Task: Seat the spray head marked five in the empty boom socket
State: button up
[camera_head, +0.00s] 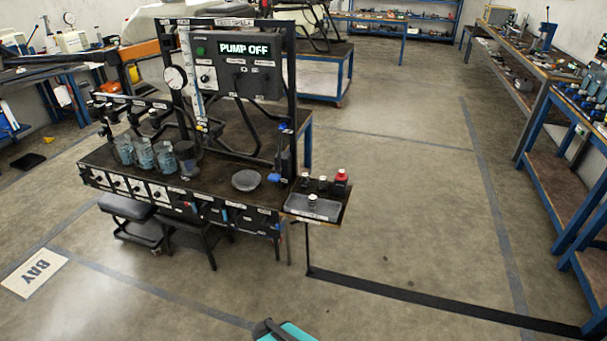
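A tray (298,208) sits at the right end of the test bench. Several small dark pieces with light tops stand on or by it, among them one at the front (312,200) and one at the back left (305,180). These may be spray heads; any number five is too small to read. A dark boom (130,99) runs along the left of the bench, above several clear jars (145,153). I cannot tell which boom socket is empty. My gripper is not in view.
A panel reading PUMP OFF (245,62) rises behind the bench. A dark stool (127,208) stands in front. A teal and black shape (288,331) cuts the bottom edge. Floor right of the bench is clear.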

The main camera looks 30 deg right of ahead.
aim_at(305, 180)
jog(key=u, duration=0.1)
jog(key=i, duration=1.2)
jog(key=u, duration=0.5)
